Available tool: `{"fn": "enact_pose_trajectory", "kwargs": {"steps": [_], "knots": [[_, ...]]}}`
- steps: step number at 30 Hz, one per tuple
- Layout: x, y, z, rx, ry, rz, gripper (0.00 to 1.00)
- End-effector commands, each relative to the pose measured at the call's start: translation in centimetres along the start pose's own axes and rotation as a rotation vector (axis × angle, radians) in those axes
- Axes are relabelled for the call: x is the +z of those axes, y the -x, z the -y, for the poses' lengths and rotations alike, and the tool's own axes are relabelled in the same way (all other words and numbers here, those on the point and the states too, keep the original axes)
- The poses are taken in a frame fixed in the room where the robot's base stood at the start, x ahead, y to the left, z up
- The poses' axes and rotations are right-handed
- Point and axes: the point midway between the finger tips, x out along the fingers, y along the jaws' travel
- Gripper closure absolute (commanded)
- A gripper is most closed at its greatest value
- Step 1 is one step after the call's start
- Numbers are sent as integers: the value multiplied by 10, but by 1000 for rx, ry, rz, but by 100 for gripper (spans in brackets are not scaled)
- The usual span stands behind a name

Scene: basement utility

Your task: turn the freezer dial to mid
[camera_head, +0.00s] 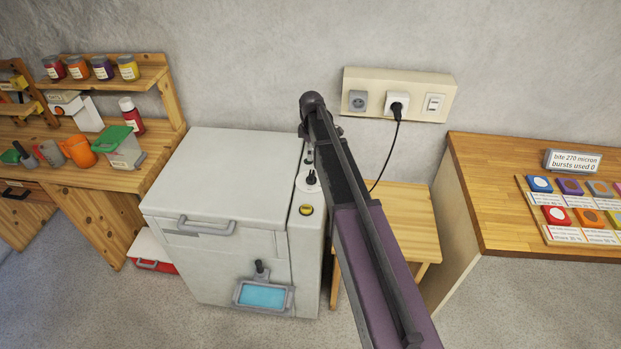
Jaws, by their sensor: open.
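The white chest freezer (230,178) stands against the wall, left of the middle. Its lid is down. A narrow control strip runs along its right side. On it is a round white dial plate with a dark knob (311,178), which I take for the dial. The knob is too small to read its setting, and my arm partly covers the plate's right side. My arm reaches up from the lower right, passing close beside the dial in the picture. I cannot make out my gripper's fingers.
A yellow round button (306,210) sits nearer on the strip. A blue-screened panel (263,295) is on the freezer's front. A wooden stool (408,215) stands right of it, behind my arm. A black cord (385,158) hangs from the wall sockets (375,101). Benches stand on both sides.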

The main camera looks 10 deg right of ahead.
Motion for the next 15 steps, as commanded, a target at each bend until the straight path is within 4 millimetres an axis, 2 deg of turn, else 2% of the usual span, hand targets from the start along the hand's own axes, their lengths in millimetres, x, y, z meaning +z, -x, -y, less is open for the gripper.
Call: {"fn": "enact_pose_trajectory", "kwargs": {"steps": [1, 15], "knots": [[0, -8, 0, 0, 0, 0, 0], [1, -43, 0, 0, -1, 0, 0]]}}
